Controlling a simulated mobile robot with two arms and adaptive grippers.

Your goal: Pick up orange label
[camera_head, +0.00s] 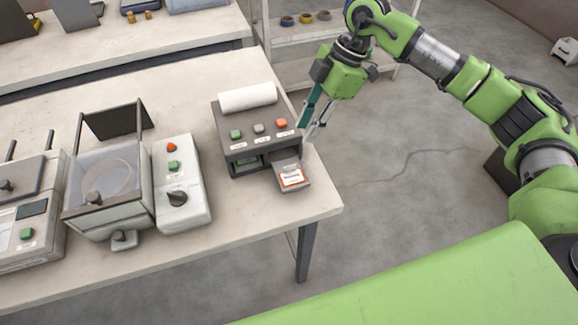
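The orange label (291,177) is a small white label with an orange border. It lies on the grey output tray at the front of the dark label printer (228,142), near the table's right end. My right gripper (306,131) is just behind and to the right of the printer, above the table's right edge and pointing down. Its teal and grey fingers are apart with nothing visible between them. It does not touch the label. My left gripper is not in view.
The printer has a paper roll (248,97) and green, grey and orange buttons on top. A control box (181,205) with a black knob and a clear-lidded machine (103,190) stand to its left. The table (255,215) is bare in front of the printer. A shelf (290,36) stands behind.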

